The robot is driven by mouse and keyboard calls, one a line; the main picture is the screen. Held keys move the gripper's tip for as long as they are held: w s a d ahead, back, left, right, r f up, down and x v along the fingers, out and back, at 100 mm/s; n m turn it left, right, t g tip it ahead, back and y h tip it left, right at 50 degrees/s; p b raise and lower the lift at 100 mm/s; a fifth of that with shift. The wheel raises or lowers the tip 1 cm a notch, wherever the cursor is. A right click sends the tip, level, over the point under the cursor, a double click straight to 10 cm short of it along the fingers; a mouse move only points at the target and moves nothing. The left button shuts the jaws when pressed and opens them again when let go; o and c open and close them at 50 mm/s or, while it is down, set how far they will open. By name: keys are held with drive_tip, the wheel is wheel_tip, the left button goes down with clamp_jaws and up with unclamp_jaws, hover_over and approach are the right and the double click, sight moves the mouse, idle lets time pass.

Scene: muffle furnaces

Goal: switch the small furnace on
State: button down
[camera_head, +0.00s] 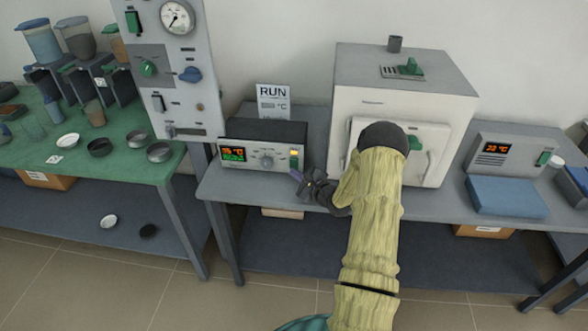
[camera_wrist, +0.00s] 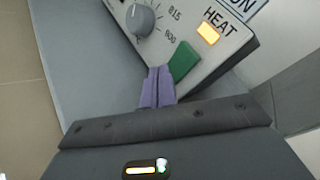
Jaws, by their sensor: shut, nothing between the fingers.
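The white furnace (camera_head: 352,104) stands on the grey bench, its door partly hidden by my arm. To its left is a control box (camera_head: 228,155) with a lit display (camera_head: 233,154), a grey knob (camera_head: 267,162) and a green switch (camera_head: 294,164). In the wrist view the green switch (camera_wrist: 184,61) sits below a glowing amber lamp (camera_wrist: 208,33) marked HEAT. My gripper (camera_head: 296,174) is shut and empty at the box's lower right front. Its purple fingertips (camera_wrist: 158,72) are right beside the switch; I cannot tell whether they touch it.
A RUN sign (camera_head: 273,101) stands behind the control box. Another controller (camera_head: 495,151) with a lit display and a blue block (camera_head: 507,197) are at the right. A tall gauge panel (camera_head: 183,85) and a green table (camera_head: 130,165) with dishes are at the left.

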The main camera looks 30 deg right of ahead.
drive_tip(key=shift+s+a, duration=0.3)
drive_tip(key=shift+s, duration=0.2)
drive_tip(key=shift+s+a+r+p, duration=0.2)
drive_tip(key=shift+s+a+p, duration=0.5)
drive_tip(key=shift+s, duration=0.35)
drive_tip(key=shift+s+a+r+p, duration=0.15)
drive_tip(key=shift+s+a+p, duration=0.5)
drive_tip(key=shift+s, duration=0.35)
drive_tip(key=shift+a, duration=0.1)
drive_tip(key=s+a+r+n+g+h+p, duration=0.1)
drive_tip(key=s+a+r+n+g+p, duration=0.1)
drive_tip(key=a+r+n+g, duration=0.35)
drive_tip(key=s+a+r+n+g+h+p, duration=0.2)
drive_tip(key=s+a+r+n+p, duration=0.1)
drive_tip(key=r+n, duration=0.5)
drive_tip(key=s+a+r+n+g+p, duration=0.1)
drive_tip(key=s+a+r+n, duration=0.3)
drive_tip(key=s, duration=0.6)
drive_tip(key=s+a+r+n+g+p, duration=0.2)
drive_tip(key=s+a+r+n+g, duration=0.2)
drive_tip(key=s+r+n, duration=0.3)
drive_tip(key=s+a, duration=0.1)
drive_tip(key=s, duration=0.1)
drive_tip(key=shift+s+r+g, duration=0.3)
drive_tip(key=shift+s+g, duration=0.05)
